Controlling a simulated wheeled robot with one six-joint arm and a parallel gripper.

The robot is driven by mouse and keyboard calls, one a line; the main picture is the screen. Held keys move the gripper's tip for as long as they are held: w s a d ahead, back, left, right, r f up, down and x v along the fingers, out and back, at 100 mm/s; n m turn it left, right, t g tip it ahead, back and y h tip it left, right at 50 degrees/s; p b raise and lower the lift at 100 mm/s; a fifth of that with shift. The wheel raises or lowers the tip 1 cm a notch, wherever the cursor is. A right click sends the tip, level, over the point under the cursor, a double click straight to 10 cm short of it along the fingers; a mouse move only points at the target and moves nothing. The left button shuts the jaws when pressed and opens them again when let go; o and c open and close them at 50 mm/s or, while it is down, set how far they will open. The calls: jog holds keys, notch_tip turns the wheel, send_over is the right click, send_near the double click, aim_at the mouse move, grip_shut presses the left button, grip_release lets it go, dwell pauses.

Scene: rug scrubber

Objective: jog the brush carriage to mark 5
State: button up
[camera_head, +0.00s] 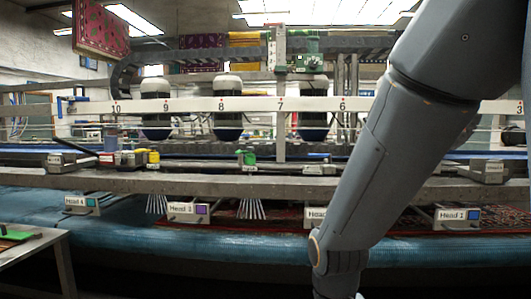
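A white ruler rail (190,105) runs across the machine with red marks and numbers. Marks 10, 9, 8, 7 and 6 show, and 3 shows at the far right. My grey arm crosses the rail between 6 and 3 and hides mark 5. What looks like the brush carriage, a grey upright (280,140) with a green box (306,46) at its top right, lines up with mark 7. Several dark, white-topped cylinders hang behind the rail, near 9, 8 and between 7 and 6. My gripper is out of view below the bottom edge.
Labelled boxes line the front: Head 4 (82,204), Head 3 (189,211), a partly hidden one (314,215) and Head 1 (457,215). A blue roller (180,245) spans the front below them. A bench (52,240) stands at lower left.

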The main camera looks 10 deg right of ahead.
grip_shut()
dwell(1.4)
